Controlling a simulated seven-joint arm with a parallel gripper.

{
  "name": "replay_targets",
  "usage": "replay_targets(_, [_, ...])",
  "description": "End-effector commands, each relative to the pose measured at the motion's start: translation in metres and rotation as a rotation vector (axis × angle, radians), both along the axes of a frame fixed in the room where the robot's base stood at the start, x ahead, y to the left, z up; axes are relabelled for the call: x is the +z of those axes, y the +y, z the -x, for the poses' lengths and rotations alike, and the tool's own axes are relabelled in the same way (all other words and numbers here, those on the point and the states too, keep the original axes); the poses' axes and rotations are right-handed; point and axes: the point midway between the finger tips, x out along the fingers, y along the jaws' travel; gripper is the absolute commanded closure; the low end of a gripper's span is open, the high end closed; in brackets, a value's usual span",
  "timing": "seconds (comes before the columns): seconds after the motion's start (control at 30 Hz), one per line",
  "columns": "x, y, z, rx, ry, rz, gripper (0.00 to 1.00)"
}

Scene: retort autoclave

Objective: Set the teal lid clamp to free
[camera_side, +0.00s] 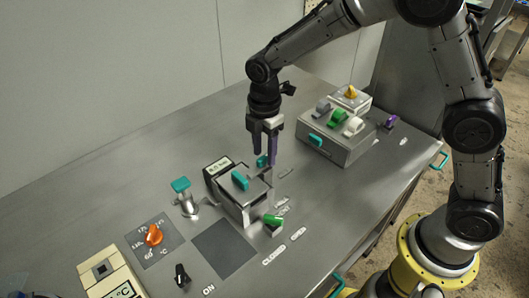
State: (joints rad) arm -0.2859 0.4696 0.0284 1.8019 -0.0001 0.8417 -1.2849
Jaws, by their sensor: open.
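My gripper (264,154) points down with two dark purple fingers, open. It is at the far side of the small grey retort (240,205). A small teal piece (262,161) shows at its fingertips, partly hidden by the fingers and the retort; it looks like the lid clamp, but I cannot tell its setting. I cannot tell whether the fingers touch it. Another teal handle (240,180) lies on top of the retort lid.
A teal-topped valve (181,185) stands left of the retort, and a green lever (273,220) sits at its front right. A grey switch box (337,141) stands at the back right. An orange knob (153,236) is front left. Bare tabletop lies at the left.

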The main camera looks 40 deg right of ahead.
Motion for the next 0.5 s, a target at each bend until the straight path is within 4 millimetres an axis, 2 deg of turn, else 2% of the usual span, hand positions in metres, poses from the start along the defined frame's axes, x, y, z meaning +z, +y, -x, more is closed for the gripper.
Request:
replay_targets(0.13, [-0.0079, -0.0001, 0.0005, 0.0, 0.001, 0.0, 0.51])
replay_targets(0.4, [-0.0088, -0.0001, 0.0003, 0.0, 0.0, 0.0, 0.51])
replay_targets(0.5, [-0.0087, -0.0001, 0.0003, 0.0, 0.0, 0.0, 0.67])
